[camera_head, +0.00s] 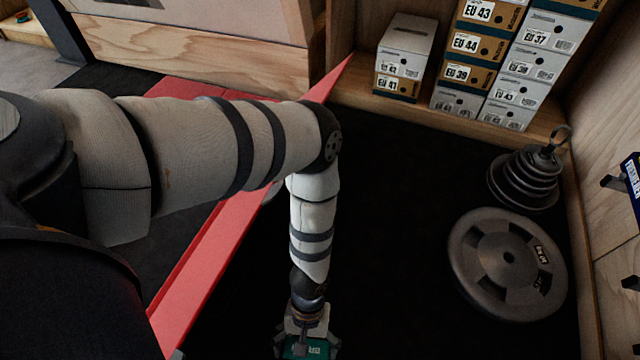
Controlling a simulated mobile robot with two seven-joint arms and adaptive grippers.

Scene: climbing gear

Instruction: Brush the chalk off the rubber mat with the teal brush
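My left arm comes in from the left and reaches down to the bottom edge. My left gripper (305,336) is cut off there, and its fingertips do not show clearly. A teal thing with a pale label, seemingly the teal brush (307,351), shows right at the gripper between its fingers. Most of it is outside the picture, so I cannot tell whether the fingers are closed on it. A dark, black mat-like floor (410,190) spreads across the middle, apparently the rubber mat. I see no chalk on it. My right gripper is not in view.
A red sloping panel (215,250) runs behind my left arm. A large grey weight plate (508,264) lies at the right, with a stack of smaller weights (525,180) behind it. Shoe boxes (405,55) stand on a wooden ledge at the back. The dark floor between is clear.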

